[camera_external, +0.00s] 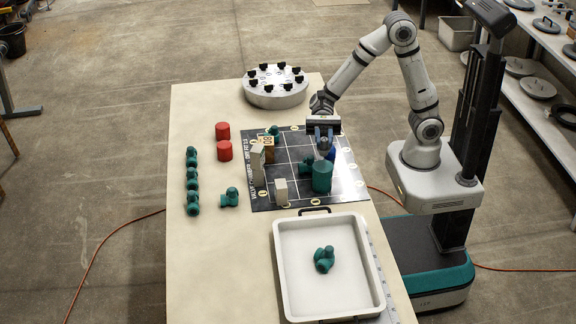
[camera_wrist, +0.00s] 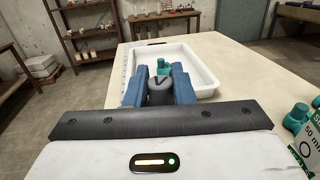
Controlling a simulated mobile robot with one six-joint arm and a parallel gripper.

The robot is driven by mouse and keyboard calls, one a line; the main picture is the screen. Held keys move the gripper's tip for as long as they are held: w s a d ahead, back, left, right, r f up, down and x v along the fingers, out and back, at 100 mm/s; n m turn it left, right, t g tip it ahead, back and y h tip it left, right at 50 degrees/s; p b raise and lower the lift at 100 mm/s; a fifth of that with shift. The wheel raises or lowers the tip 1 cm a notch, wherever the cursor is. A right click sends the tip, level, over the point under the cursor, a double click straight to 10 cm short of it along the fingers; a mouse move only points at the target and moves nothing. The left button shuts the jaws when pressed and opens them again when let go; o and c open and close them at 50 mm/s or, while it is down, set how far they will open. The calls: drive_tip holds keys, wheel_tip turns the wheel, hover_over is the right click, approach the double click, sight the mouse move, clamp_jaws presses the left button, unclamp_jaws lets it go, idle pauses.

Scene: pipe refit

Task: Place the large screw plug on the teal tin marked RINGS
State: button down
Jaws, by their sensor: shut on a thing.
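My gripper (camera_external: 325,148) is over the dark mat, with its blue fingers shut on a grey round piece, which looks like the large screw plug (camera_wrist: 160,91). In the wrist view the plug sits between the two fingers, with a dark mark on its top. A teal cylinder (camera_external: 321,179), which looks like the tin, stands upright on the mat just in front of my gripper. Its marking cannot be read. The plug looks apart from the tin, but the exact gap cannot be told. The tin is not clearly visible in the wrist view.
Beige blocks (camera_external: 281,191) stand on the dark mat (camera_external: 300,150) left of the tin. A white tray (camera_external: 285,290) with a teal fitting (camera_external: 324,260) lies in front. Red cylinders (camera_external: 224,151), several teal fittings (camera_external: 192,180) and a round flange (camera_external: 275,92) surround the mat.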

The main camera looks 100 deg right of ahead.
sight(324, 152)
drive_tip(key=shift+f+b, duration=0.3)
drive_tip(key=shift+f, duration=1.9)
drive_tip(key=shift+f, duration=0.2)
drive_tip(key=c, duration=1.2)
unclamp_jaws()
drive_tip(key=shift+c, duration=0.2)
drive_tip(key=shift+r, duration=0.1)
